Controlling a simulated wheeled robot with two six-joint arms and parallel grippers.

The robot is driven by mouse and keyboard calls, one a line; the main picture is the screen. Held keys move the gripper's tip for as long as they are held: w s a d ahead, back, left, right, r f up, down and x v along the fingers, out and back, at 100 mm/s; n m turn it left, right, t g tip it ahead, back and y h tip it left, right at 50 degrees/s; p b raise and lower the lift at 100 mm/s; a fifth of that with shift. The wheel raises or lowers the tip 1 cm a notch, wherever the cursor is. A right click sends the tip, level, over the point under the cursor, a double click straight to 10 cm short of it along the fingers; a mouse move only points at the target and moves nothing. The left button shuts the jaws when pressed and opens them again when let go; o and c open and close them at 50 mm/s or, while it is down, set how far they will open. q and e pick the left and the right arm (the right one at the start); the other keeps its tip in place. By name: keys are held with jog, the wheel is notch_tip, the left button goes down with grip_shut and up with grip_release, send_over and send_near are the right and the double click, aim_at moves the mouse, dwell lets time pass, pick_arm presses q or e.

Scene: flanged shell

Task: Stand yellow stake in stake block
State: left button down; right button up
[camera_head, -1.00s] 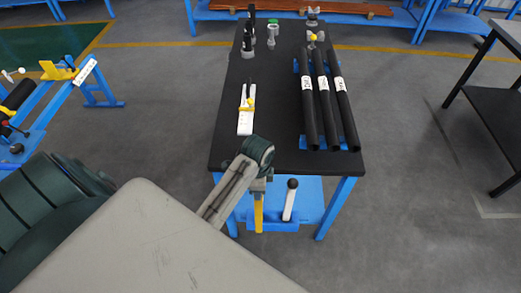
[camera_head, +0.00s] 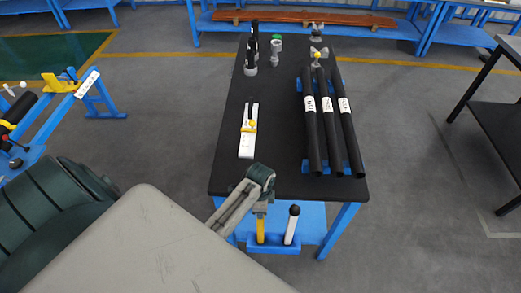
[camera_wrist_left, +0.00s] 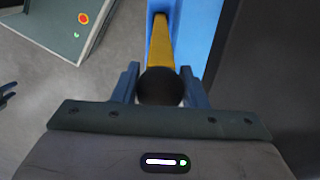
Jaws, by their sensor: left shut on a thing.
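My left gripper (camera_head: 262,207) is beyond the table's near edge and shut on the yellow stake (camera_head: 261,229), near its top. The stake hangs upright, with its lower end at the left part of the blue stake block (camera_head: 273,247). In the left wrist view the stake (camera_wrist_left: 160,48) has a dark ball top between the fingers of my left gripper (camera_wrist_left: 160,80), and its far end meets blue surface. I cannot tell how deep it sits in the block. A white stake with a black top (camera_head: 291,226) stands in the block to the right.
The black table (camera_head: 285,120) bears several dark pipes (camera_head: 328,125) on blue supports, a white piece with a yellow clip (camera_head: 248,130), and small fittings at the back. A blue bench (camera_head: 45,120) stands at left. Open floor lies right of the table.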

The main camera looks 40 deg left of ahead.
pick_arm(q)
jog(key=shift+w+f, duration=0.1)
jog(key=shift+f, duration=0.95)
jog(key=c, duration=0.9)
grip_release()
jog(key=shift+f, duration=0.15)
jog(key=shift+o, duration=0.2)
notch_tip(320, 180, up, 12)
jog(key=shift+r+b, duration=0.15)
jog(key=shift+b, duration=0.95)
